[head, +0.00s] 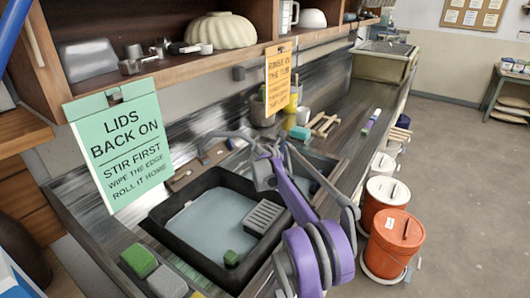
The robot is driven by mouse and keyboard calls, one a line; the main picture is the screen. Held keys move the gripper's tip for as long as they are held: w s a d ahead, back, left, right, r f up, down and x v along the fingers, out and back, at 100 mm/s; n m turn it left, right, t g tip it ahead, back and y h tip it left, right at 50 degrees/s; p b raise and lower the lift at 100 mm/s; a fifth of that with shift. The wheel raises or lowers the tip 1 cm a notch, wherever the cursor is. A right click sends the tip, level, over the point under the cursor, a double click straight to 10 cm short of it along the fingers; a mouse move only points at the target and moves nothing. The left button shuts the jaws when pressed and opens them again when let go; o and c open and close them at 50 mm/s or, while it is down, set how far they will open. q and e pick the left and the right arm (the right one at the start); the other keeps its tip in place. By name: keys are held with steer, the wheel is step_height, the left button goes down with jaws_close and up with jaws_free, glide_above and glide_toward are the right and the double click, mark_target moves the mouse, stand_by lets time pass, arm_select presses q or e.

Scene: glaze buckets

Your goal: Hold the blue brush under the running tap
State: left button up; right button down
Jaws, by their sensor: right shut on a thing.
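My right gripper (266,172) is over the far part of the black sink (160,222), its arm coming up from the bottom. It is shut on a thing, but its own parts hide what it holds. I cannot make out a blue brush in the gripper. A grey curved tap (222,136) seems to stand at the back of the sink, close to the gripper. I cannot tell whether water runs from it. Pale water fills the sink's near basin. My left gripper is not in view.
A purple-handled tool (371,121) lies farther along. A shelf overhangs the counter.

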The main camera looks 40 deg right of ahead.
steer(key=shift+f, duration=0.1)
steer(key=shift+s+a+r, duration=0.3)
steer(key=shift+s+r, duration=0.35)
steer(key=shift+s, duration=0.1)
steer(key=shift+s+a+r, duration=0.3)
steer(key=shift+s+r, duration=0.4)
steer(key=shift+s, duration=0.05)
steer(key=shift+s+a+r, duration=0.3)
steer(key=shift+s+r, duration=0.35)
steer(key=shift+s, duration=0.1)
